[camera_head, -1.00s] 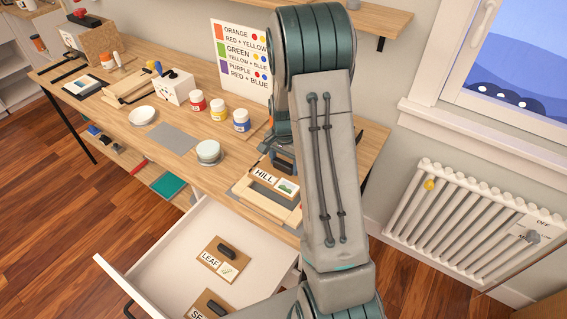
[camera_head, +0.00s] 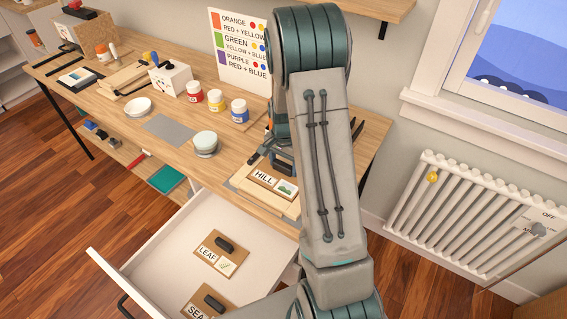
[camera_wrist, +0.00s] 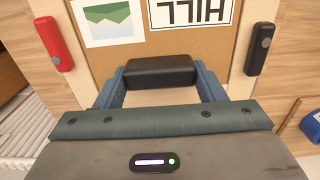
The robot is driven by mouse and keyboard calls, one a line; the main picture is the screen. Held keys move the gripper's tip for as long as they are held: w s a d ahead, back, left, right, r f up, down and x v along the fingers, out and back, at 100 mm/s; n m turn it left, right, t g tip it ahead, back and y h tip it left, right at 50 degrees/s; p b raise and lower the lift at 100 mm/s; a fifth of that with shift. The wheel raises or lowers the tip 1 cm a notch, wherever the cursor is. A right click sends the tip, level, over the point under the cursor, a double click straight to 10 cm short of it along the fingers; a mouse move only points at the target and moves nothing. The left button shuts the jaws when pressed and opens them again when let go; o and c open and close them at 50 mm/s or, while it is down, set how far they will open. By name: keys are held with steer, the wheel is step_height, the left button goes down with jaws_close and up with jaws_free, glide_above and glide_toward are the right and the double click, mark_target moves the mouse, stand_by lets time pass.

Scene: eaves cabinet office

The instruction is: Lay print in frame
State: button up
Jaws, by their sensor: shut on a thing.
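The HILL print (camera_head: 262,178) is a brown board with a HILL label, a small green picture and a black handle. In the wrist view the board (camera_wrist: 190,48) fills the middle, upside down, and my gripper (camera_wrist: 160,85) is shut on its black handle (camera_wrist: 160,70). The pale wooden frame (camera_head: 286,209) lies on the desk; the print covers its opening. Frame bars with a red clip (camera_wrist: 54,45) and a black clip (camera_wrist: 260,44) flank the board in the wrist view. I cannot tell whether the board is fully seated. My arm hides the frame's right part.
The open drawer (camera_head: 160,262) below holds the LEAF print (camera_head: 218,256) and another print (camera_head: 205,305), partly hidden. A white round pot (camera_head: 205,144), a grey mat (camera_head: 168,130) and paint jars (camera_head: 217,99) stand left of the frame.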

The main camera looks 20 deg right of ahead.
mark_target(284, 163)
steer(key=o, duration=1.1)
step_height(284, 163, up, 14)
steer(key=shift+f+b, duration=0.1)
steer(key=shift+b, duration=0.45)
steer(key=s+a+r+n+t, duration=0.1)
steer(key=s+a+r+n, duration=0.1)
steer(key=s, duration=0.5)
steer(key=s+a+r+n+t, duration=0.1)
steer(key=s+a+r+n, duration=0.1)
steer(key=s+a+n, duration=0.3)
steer(key=s+a+r+n+t, duration=0.1)
steer(key=s+a+r+n, duration=0.2)
steer(key=s, duration=0.7)
steer(key=shift+a+r+n, duration=0.1)
steer(key=shift+a+n, duration=0.2)
steer(key=shift+n, duration=0.4)
